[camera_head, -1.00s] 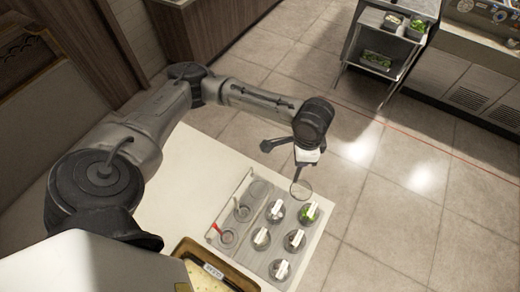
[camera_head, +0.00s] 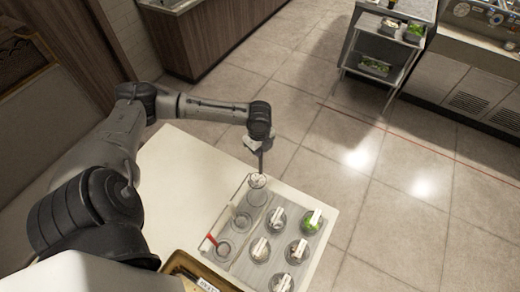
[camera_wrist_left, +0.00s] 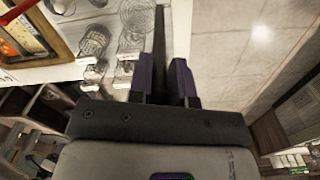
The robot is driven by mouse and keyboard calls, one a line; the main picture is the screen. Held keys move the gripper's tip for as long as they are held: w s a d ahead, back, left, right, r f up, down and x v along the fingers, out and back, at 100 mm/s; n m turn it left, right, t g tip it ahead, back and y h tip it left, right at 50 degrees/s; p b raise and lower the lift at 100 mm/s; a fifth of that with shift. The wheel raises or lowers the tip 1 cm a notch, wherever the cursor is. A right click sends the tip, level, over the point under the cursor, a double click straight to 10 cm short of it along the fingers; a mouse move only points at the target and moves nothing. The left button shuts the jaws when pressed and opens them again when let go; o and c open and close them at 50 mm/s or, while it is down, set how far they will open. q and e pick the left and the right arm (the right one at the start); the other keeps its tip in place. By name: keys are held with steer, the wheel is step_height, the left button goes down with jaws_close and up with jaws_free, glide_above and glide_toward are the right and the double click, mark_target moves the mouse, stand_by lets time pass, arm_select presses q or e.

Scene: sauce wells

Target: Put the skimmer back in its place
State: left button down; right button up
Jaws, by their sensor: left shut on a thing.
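My left gripper (camera_head: 258,143) is shut on the skimmer's dark handle. The skimmer (camera_head: 257,181) hangs down with its round head at the back left of the sauce tray (camera_head: 250,263), over or at the rearmost ring of the left column. I cannot tell whether it touches. In the left wrist view, the left gripper's purple-sided fingers (camera_wrist_left: 166,80) close around the dark handle (camera_wrist_left: 159,42), which runs up between them. Two other round rings, the middle one (camera_head: 242,221) and the front one (camera_head: 223,250), sit in the same column. My right gripper is not in view.
Several wells with white-handled tools fill the tray's right part, one with green contents (camera_head: 312,221). A red handle (camera_head: 212,239) lies at the tray's left edge. The white counter (camera_head: 185,175) is bare left of the tray. A food pan (camera_head: 190,267) stands in front.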

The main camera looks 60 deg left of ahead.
arm_select(q)
steer(key=shift+f+b, duration=1.4)
steer(key=shift+b, duration=0.55)
step_height(320, 180, down, 14)
steer(key=b, duration=0.5)
steer(key=shift+f, duration=0.2)
steer(key=shift+f, duration=0.4)
steer(key=shift+c, duration=0.8)
jaws_free()
